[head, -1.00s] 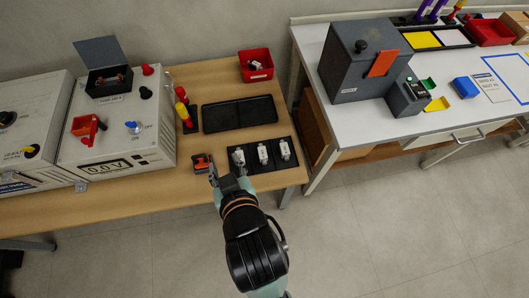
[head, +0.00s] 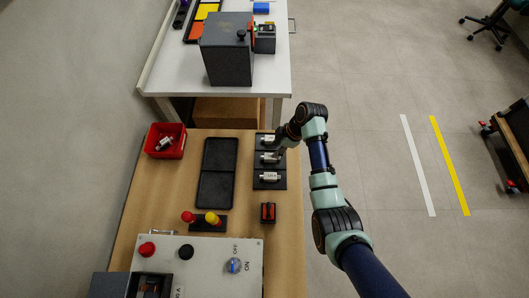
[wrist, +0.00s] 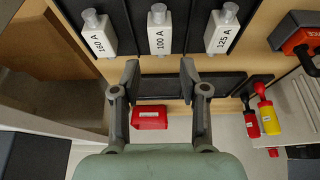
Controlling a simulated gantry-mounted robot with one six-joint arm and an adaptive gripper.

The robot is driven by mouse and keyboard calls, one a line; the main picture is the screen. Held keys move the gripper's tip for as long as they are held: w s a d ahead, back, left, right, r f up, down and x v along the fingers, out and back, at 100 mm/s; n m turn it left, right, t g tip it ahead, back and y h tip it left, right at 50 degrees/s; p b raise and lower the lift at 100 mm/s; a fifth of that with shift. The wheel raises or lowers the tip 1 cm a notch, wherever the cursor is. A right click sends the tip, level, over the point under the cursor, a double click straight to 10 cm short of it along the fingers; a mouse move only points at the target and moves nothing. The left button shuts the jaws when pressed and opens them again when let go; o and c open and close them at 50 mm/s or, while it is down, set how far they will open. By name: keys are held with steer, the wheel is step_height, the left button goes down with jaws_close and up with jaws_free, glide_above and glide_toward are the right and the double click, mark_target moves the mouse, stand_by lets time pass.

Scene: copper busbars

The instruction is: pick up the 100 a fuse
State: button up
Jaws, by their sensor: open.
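The 100 A fuse (wrist: 157,38) is a white labelled block with a metal end, in the middle slot of a black fuse tray (wrist: 188,30). It lies between the 160 A fuse (wrist: 98,34) and the 125 A fuse (wrist: 221,34). In the head view, the 100 A fuse (head: 269,158) is the middle one of three, close to my gripper (head: 278,152), which partly covers that area. In the wrist view, my gripper (wrist: 159,72) is open and empty. Its fingertips are spread wide, in line with the 100 A fuse, which shows just beyond them.
An orange-and-black device (head: 268,212) sits near the 125 A end. An empty black tray (head: 204,190) and a red bin (head: 178,150) with a white part lie left. A white table stands behind.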

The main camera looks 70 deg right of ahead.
mark_target(270, 156)
steer(key=shift+b+x, duration=0.5)
steer(key=shift+x, duration=0.7)
steer(key=shift+d+f, duration=0.1)
steer(key=b+x, duration=0.2)
steer(key=x, duration=0.1)
steer(key=b+x, duration=0.1)
steer(key=shift+s+f, duration=0.2)
steer(key=shift+f, duration=0.3)
steer(key=shift+w+f, duration=0.15)
jaws_close()
step_height(270, 156, up, 20)
steer(key=p, duration=0.8)
